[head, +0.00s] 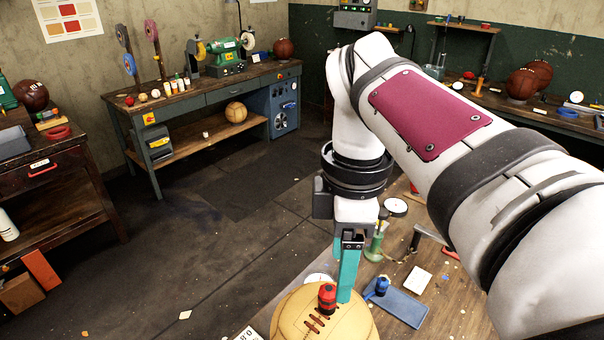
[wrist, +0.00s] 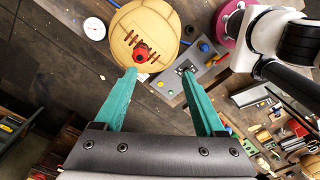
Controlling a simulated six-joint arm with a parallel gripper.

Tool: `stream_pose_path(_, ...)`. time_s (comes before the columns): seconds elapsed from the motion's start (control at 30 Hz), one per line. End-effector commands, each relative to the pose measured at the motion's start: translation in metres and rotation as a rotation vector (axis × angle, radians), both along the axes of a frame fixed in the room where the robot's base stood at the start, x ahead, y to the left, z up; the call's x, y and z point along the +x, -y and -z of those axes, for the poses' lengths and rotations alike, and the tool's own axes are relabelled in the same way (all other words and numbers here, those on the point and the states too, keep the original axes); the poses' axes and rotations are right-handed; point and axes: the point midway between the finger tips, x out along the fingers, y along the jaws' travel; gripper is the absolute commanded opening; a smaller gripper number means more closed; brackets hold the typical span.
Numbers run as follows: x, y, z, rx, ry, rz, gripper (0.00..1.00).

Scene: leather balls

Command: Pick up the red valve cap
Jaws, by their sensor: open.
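The red valve cap (head: 327,297) stands upright on top of a tan laced leather ball (head: 290,318), beside the dark lacing. In the wrist view the red cap (wrist: 140,54) shows on the ball (wrist: 158,24), ahead of my left finger's tip. My gripper (wrist: 158,72) has two teal fingers spread wide with nothing between them. In the head view one teal finger of my gripper (head: 348,270) hangs just right of the cap and hides part of the ball's edge. I cannot tell the exact height between the fingertips and the cap.
A blue-grey tray (head: 400,308) with a blue-capped piece (head: 381,286) lies right of the ball. A green-based stand (head: 375,245), a white dial (head: 396,207) and a white card (head: 418,280) are behind it. A round gauge (wrist: 94,28) lies left of the ball in the wrist view.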

Motion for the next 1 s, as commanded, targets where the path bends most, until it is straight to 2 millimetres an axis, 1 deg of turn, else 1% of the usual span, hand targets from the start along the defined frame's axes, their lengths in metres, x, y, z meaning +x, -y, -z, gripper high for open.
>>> stream_pose_path(0.03, 0.014, -0.002, -0.009, -0.006, 0.007, -0.146, 0.72)
stream_pose_path(0.1, 0.026, -0.003, -0.019, -0.011, 0.016, -0.322, 0.72)
stream_pose_path(0.2, 0.035, -0.004, -0.026, -0.015, 0.021, -0.461, 0.72)
stream_pose_path(0.27, 0.037, -0.004, -0.022, -0.016, 0.019, -0.493, 0.72)
stream_pose_path(0.37, 0.035, -0.004, 0.002, -0.014, 0.018, -0.498, 0.72)
stream_pose_path(0.5, 0.035, -0.004, 0.044, -0.015, 0.018, -0.498, 0.72)
stream_pose_path(0.6, 0.036, -0.005, 0.065, -0.014, 0.022, -0.497, 0.72)
stream_pose_path(0.77, 0.036, -0.005, 0.084, -0.014, 0.022, -0.495, 0.72)
stream_pose_path(0.9, 0.035, -0.006, 0.113, -0.014, 0.021, -0.497, 0.72)
stream_pose_path(1.0, 0.035, -0.006, 0.127, -0.015, 0.023, -0.496, 0.72)
